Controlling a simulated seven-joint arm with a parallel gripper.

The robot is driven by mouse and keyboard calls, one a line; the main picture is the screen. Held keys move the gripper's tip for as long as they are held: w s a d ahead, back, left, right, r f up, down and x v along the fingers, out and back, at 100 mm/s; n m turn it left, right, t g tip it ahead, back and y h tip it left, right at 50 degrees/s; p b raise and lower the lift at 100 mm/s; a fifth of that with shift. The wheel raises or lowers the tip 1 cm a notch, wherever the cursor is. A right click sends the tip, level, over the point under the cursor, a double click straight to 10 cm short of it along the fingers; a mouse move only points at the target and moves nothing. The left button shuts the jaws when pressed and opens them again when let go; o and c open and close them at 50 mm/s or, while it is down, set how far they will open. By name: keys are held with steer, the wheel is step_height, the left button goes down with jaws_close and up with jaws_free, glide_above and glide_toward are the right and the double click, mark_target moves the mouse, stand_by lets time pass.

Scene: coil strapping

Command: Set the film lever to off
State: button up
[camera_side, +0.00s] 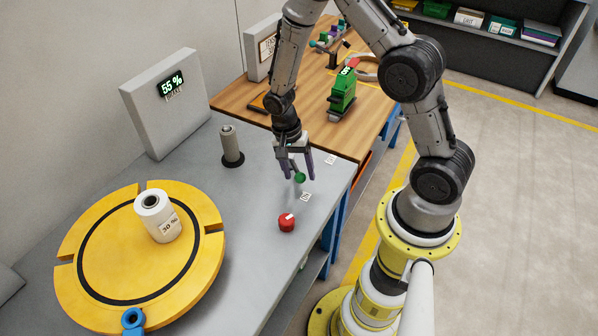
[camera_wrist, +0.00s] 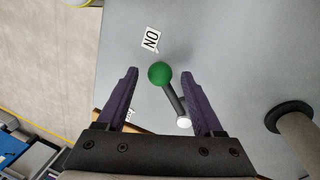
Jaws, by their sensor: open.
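The film lever is a grey rod with a green ball knob (camera_side: 300,178) on the grey bench top. In the wrist view the lever's knob (camera_wrist: 159,72) lies toward the ON label (camera_wrist: 150,39), and the rod (camera_wrist: 173,100) runs back to a pale pivot. My gripper (camera_side: 298,175) is open and pointing down over the lever. In the wrist view its two dark fingers stand on either side of the knob, with gaps showing. A second label (camera_side: 330,160) lies farther back on the bench; its text is too small to read.
A red knob (camera_side: 286,222) sits in front of the lever. A grey post (camera_side: 231,145) stands behind left. A yellow turntable (camera_side: 85,235) carries a white roll (camera_side: 157,216). A grey display (camera_side: 162,103) reads 55 %. A wooden table (camera_side: 240,92) holds a green device (camera_side: 342,97).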

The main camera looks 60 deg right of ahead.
steer(key=shift+s+f, duration=0.1)
steer(key=shift+f, duration=0.2)
jaws_close()
stand_by(1.3)
